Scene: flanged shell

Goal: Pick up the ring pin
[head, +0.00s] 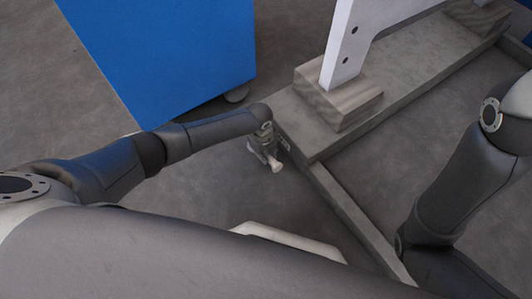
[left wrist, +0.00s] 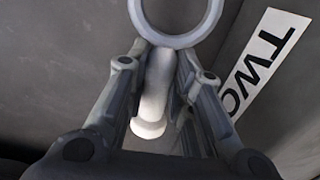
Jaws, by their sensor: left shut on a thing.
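The ring pin (left wrist: 155,92) is pale grey, with a round ring at one end and a smooth shaft with a rounded tip. In the left wrist view its shaft lies between the two fingers of my left gripper (left wrist: 163,68). The ring sticks out past the fingertips at the top of that view. My left gripper (head: 266,156) is shut on the ring pin. In the head view the pale end of the pin (head: 278,167) shows beside the gripper, and the rest is hard to make out. My right arm shows at the right, but its gripper is out of view.
A grey platform (head: 410,62) with wooden blocks (head: 343,95) and a white upright (head: 343,50) stands close beside the left gripper. A label (left wrist: 268,58) reading "TWO" is near the ring pin. A blue cabinet (head: 165,50) on casters stands behind the left arm.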

